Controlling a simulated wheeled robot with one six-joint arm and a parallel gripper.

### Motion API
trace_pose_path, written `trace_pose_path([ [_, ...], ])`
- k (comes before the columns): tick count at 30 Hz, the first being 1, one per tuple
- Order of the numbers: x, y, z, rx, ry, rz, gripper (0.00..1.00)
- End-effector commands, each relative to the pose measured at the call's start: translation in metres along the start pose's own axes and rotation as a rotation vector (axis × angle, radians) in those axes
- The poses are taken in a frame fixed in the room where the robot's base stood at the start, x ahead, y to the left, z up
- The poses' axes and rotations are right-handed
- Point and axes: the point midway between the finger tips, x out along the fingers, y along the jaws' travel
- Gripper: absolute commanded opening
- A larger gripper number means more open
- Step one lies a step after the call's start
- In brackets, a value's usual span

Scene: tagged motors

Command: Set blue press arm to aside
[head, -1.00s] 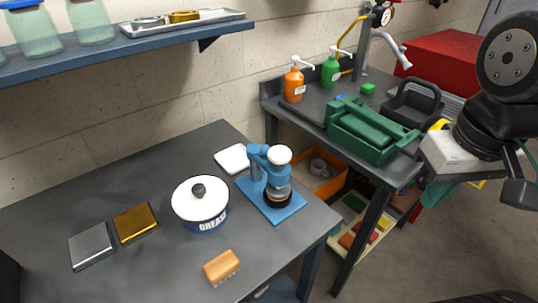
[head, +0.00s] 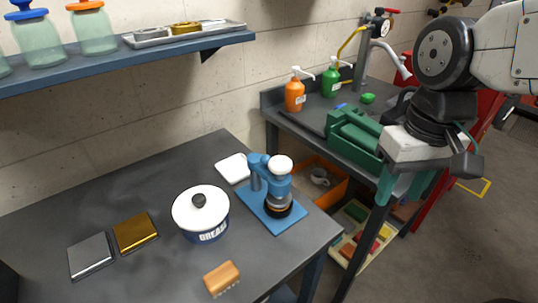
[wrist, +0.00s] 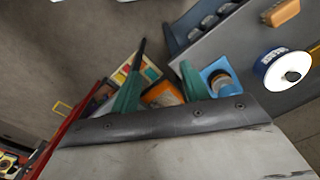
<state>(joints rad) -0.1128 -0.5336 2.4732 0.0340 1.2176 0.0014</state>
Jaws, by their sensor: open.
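The blue press (head: 256,181) stands at the right end of the dark workbench. Its blue arm reaches over the blue base plate (head: 285,221), and the white-capped head (head: 280,165) sits above a dark round part. My gripper (head: 400,192) hangs to the right of the press, well apart from it, in front of the sink counter. Its green fingers are open and empty. In the wrist view my gripper (wrist: 162,78) shows both fingers spread apart, and the press (wrist: 217,74) is partly hidden behind one finger.
A white-lidded grease pot (head: 201,213) stands left of the press, and a wooden brush (head: 221,278) lies in front. A white pad (head: 231,168) lies behind. The sink counter holds a green toolbox (head: 352,137) and soap bottles (head: 295,94). A wall shelf (head: 130,58) hangs above.

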Motion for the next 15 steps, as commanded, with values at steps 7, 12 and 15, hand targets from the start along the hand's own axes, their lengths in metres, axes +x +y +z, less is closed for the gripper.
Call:
trace_pose_path([
  [7, 0.007, -0.065, -0.096, -0.065, -0.073, -0.101, 0.46],
  [12, 0.016, -0.114, -0.157, -0.072, -0.076, -0.176, 0.46],
  [15, 0.017, -0.135, -0.184, -0.063, -0.061, -0.215, 0.46],
])
